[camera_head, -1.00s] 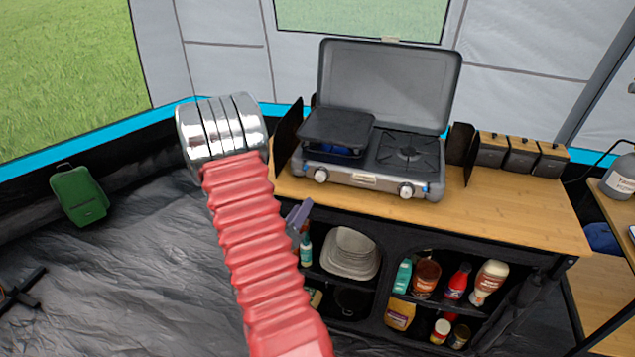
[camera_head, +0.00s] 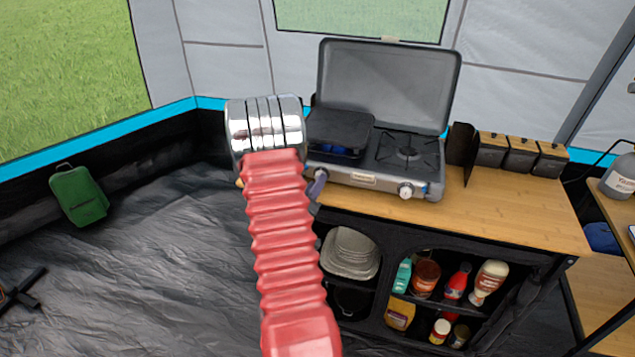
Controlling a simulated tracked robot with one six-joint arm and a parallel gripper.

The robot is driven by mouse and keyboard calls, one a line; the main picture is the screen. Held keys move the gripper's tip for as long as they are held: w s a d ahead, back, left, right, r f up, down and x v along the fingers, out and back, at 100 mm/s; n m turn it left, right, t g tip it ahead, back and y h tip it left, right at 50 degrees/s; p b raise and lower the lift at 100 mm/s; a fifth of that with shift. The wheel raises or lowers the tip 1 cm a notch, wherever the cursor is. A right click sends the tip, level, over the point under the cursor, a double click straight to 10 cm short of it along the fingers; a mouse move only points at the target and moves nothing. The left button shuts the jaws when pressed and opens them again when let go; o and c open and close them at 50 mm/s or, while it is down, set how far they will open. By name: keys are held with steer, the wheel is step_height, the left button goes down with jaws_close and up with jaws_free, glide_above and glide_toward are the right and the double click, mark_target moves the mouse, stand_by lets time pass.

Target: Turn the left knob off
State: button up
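The camping stove (camera_head: 375,181) stands on the wooden counter with its grey lid (camera_head: 388,85) raised. A dark griddle (camera_head: 340,130) covers the left burner, with blue showing under it. The right burner (camera_head: 407,150) is bare. The right knob (camera_head: 405,191) shows on the stove's front.
Wooden-lidded canisters (camera_head: 522,153) stand right of the stove behind a dark wind panel (camera_head: 461,143). The counter (camera_head: 500,210) is clear at the front right. Shelves below hold plates (camera_head: 350,252) and several bottles.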

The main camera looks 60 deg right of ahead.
steer(key=shift+d, duration=1.15)
steer(key=shift+c, duration=0.5)
steer(key=shift+w, duration=0.1)
steer(key=c, duration=0.7)
